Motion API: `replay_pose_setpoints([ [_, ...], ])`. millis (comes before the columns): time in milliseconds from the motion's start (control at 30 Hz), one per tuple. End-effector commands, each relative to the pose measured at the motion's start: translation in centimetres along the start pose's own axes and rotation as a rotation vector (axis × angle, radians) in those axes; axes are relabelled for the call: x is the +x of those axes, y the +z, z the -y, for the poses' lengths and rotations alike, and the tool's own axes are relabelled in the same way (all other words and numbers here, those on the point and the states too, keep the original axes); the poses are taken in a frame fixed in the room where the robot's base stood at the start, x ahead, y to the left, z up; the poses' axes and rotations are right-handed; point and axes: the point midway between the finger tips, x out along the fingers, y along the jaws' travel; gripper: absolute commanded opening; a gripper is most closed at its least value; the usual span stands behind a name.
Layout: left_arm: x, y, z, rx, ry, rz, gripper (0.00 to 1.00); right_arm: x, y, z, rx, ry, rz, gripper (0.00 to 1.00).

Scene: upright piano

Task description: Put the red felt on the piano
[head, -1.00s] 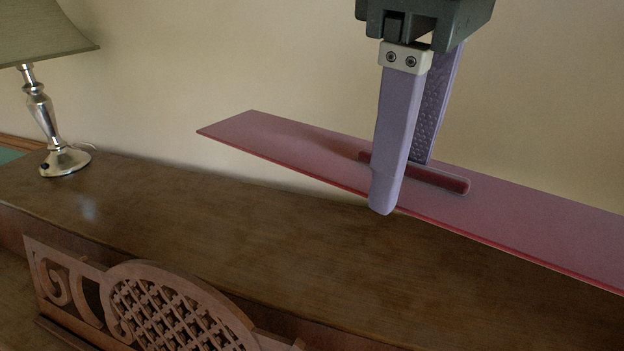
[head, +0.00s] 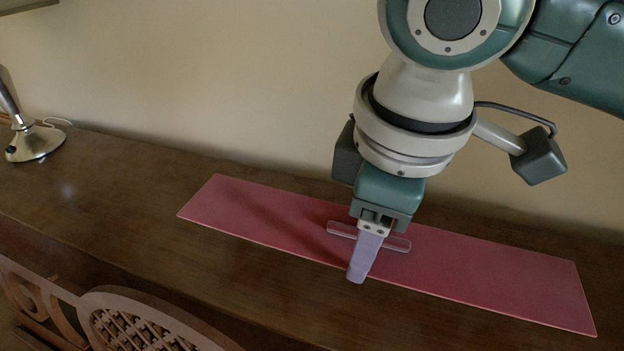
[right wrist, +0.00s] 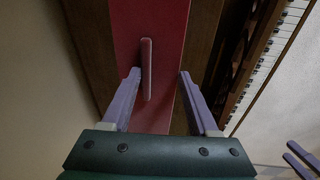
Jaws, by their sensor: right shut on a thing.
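The red felt (head: 480,268) is a long flat strip with a narrow clear handle (head: 397,244) along its middle. In the head view it appears to lie lengthwise on the brown piano top (head: 110,185). My right gripper (head: 358,272) points down over its middle, shut on the felt, one finger near the front edge. In the right wrist view its fingers (right wrist: 159,73) stand on either side of the handle (right wrist: 147,68). The far finger is hidden in the head view. Two lilac fingers of my left gripper (right wrist: 291,150) show apart and empty at the lower right.
A lamp base (head: 35,142) stands at the left end of the piano top. A carved music stand (head: 140,325) rises in front. The wall is close behind the felt. Piano keys (right wrist: 270,60) show in the right wrist view.

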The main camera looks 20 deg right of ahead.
Motion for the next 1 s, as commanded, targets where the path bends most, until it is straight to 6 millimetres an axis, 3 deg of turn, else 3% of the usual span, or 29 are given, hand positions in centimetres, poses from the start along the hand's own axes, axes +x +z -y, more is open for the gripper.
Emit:
replay_pose_setpoints([
  [467, 0.8, 0.2, -0.3, -0.007, 0.006, -0.001, 0.50, 6.1, 0.6, 0.9, 0.001, 0.000, 0.001, 0.07],
  [867, 0.8, 0.3, -0.1, -0.001, 0.002, 0.000, 0.50, 6.6, 0.6, 0.9, 0.001, 0.001, -0.001, 0.07],
  [900, 0.8, 0.3, -0.1, 0.000, 0.001, 0.000, 0.50, 6.6, 0.6, 0.9, 0.001, 0.001, -0.001, 0.63],
  [1000, 0.8, 0.3, 0.0, 0.002, -0.001, 0.000, 0.50, 6.6, 0.6, 0.9, 0.000, 0.000, -0.001, 0.73],
])
